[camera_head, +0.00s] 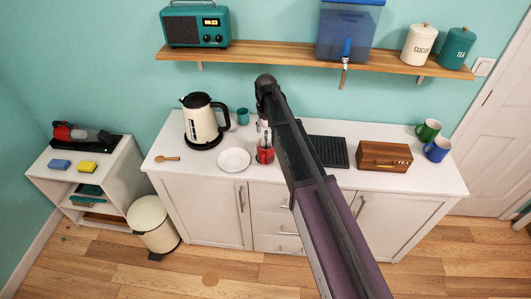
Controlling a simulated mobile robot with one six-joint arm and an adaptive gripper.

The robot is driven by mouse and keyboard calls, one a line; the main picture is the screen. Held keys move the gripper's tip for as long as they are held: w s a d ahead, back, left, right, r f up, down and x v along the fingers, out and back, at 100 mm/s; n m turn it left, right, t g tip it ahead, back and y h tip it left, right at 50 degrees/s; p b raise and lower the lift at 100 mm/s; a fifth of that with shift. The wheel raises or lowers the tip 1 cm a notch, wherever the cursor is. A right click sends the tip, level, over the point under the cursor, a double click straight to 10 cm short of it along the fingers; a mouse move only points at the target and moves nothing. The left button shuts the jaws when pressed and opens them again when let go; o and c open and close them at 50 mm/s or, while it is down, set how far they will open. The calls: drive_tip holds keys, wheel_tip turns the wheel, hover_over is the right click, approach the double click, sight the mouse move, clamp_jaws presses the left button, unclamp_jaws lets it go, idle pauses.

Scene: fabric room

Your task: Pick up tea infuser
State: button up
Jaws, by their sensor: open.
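I cannot make out the tea infuser for certain. A small red cup-like object (265,156) stands on the white counter, right of a white plate (234,160). My arm reaches up from the bottom right and bends down behind its elbow. My gripper (265,141) is small and partly hidden there, low over the red object. It is open. I cannot tell whether it touches anything. A wooden tea box (384,157) with a thin gold-coloured part stands to the right.
The counter (205,166) also holds a cream kettle (204,122), a teal cup (243,116), a wooden spoon (168,158), a black ridged tray (329,152), a green mug (428,130) and a blue mug (437,150). A wooden shelf (280,53) runs above.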

sight(266, 140)
drive_tip(key=shift+f, duration=0.1)
drive_tip(key=shift+w+f+b, duration=0.2)
drive_tip(key=shift+f+b, duration=2.3)
drive_tip(key=shift+b, duration=0.15)
clamp_jaws()
